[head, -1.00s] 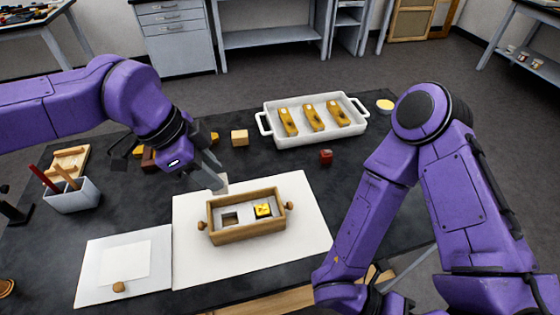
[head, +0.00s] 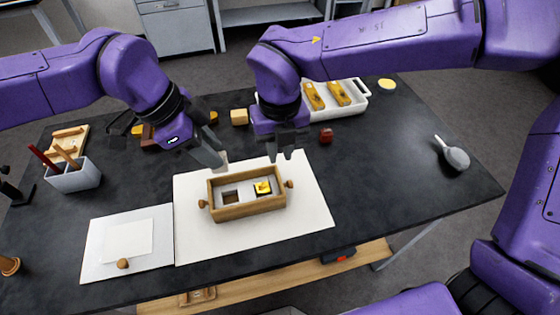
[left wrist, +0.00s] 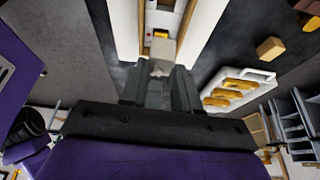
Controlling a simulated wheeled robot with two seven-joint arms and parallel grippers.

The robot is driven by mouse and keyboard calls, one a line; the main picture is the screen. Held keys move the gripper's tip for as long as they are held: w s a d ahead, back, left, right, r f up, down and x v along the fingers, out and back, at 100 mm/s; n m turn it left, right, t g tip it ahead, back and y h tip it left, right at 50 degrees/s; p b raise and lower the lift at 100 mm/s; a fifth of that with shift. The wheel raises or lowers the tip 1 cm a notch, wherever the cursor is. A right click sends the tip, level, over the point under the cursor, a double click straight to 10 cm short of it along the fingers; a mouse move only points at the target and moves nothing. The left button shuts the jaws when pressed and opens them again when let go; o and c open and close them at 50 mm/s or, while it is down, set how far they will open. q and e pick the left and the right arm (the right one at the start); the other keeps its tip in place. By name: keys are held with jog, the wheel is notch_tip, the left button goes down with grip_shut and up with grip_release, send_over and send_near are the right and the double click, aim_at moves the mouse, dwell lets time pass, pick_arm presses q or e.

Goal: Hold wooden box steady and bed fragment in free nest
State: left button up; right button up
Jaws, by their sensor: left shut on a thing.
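The wooden box (head: 247,213) stands on a white sheet, with a round knob at each end. My left gripper (head: 221,160) is shut on a small pale fragment (left wrist: 160,68), just behind the box's back left corner; the fingers partly hide the fragment. The box also shows ahead of the fingers in the left wrist view. My right gripper (head: 282,156) hangs above and behind the box's right half, fingers down, apart and empty.
A white tray (head: 357,101) with yellow pieces stands behind, partly hidden by my right arm. A red block (head: 326,135) and a tan block (head: 239,117) lie near. A white board (head: 100,262) and a pen holder (head: 72,178) are at left. The table's right side is mostly clear.

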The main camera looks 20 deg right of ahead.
notch_tip(320, 180, down, 10)
jog(key=shift+r, duration=0.2)
grip_shut()
pick_arm(q)
send_over(227, 202)
notch_tip(227, 202, down, 14)
jog(key=shift+r, duration=0.2)
